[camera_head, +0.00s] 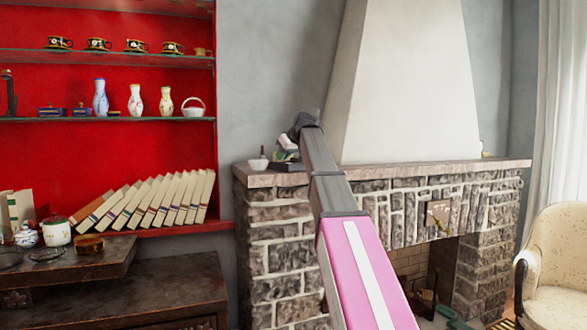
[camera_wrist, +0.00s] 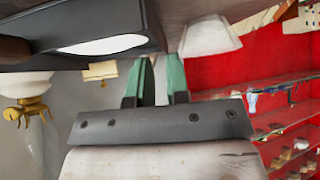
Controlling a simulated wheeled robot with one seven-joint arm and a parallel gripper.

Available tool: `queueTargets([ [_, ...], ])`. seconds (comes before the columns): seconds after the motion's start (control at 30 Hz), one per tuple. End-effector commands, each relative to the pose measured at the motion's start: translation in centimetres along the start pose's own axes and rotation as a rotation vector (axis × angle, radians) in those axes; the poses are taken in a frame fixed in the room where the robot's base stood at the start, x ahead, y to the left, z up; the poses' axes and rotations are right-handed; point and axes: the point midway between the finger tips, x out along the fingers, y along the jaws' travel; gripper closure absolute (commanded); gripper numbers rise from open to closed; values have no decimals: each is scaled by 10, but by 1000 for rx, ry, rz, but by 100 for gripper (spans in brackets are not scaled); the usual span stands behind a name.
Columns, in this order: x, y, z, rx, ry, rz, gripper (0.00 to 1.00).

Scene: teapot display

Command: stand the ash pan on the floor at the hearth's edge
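My arm reaches from the bottom of the head view toward the left end of the stone fireplace's mantel (camera_head: 400,174). In the wrist view my gripper (camera_wrist: 162,78) has two green fingers standing apart with background between them, so it is open and empty. The fireplace opening (camera_head: 440,255) is at the lower right of the head view, partly behind my arm. Small grey-green items (camera_head: 426,299) lie low inside the opening; I cannot tell whether one is the ash pan. Most of the hearth's front edge is cut off or hidden by my arm.
A white bowl (camera_head: 258,164) stands on the mantel's left end, beside items partly behind my arm. A cream armchair (camera_head: 557,265) stands at the right. Red shelves (camera_head: 110,90) with vases, cups and books fill the left, above a dark wooden cabinet (camera_head: 130,285).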

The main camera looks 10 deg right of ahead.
Motion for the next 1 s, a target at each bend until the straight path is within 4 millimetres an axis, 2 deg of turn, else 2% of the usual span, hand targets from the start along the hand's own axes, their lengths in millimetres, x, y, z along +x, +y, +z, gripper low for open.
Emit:
queueTargets([
  [0.17, 15, 0, -3, 0, 0, 0, 84],
  [0.43, 49, 0, -4, 0, -1, 1, 84],
  [0.67, 51, -1, -4, 0, 0, 1, 84],
  [0.73, 51, 0, -4, 0, 0, 1, 100],
  [1.0, 50, 0, -4, -1, 1, 2, 100],
])
